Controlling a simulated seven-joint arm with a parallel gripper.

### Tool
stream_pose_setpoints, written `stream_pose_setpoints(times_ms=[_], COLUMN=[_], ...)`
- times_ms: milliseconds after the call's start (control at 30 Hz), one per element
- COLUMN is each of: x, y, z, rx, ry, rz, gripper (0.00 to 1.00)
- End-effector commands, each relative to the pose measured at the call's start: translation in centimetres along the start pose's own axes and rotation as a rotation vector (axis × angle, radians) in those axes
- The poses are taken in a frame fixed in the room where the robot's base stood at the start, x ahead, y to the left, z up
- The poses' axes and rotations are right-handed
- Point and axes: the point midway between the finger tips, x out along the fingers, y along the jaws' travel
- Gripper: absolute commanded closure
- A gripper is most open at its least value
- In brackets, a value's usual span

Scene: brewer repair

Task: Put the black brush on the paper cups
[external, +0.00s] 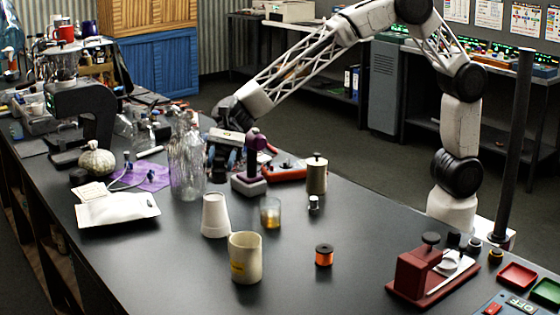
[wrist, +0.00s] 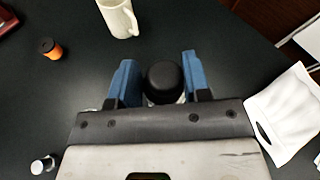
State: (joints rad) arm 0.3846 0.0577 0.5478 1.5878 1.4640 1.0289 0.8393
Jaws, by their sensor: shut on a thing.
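The paper cups (external: 215,216) are a white upside-down stack standing on the dark table, with nothing on top in the external view. My gripper (external: 222,160) is behind them, over the table beside the tall glass bottles. In the wrist view my gripper (wrist: 162,80) has its blue fingers shut on a black, round-topped thing, which I take to be the black brush (wrist: 163,76). A pale sliver shows below it, perhaps the cups, which it otherwise hides. The brush cannot be made out clearly in the external view.
Glass bottles (external: 186,165) stand close by my gripper. A white pouch (external: 118,209) lies left.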

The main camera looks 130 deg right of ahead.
Motion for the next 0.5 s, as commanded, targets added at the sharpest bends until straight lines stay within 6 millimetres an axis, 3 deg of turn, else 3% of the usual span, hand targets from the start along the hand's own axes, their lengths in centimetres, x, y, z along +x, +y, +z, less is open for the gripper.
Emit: stream_pose_setpoints(times_ms=[200,500], x=[0.9,1.1], y=[-1.4,-1.6], z=[-0.1,-0.1], rx=[0.001,0.000], ry=[0.000,0.000], rz=[0.000,0.000], gripper=[0.80,0.80])
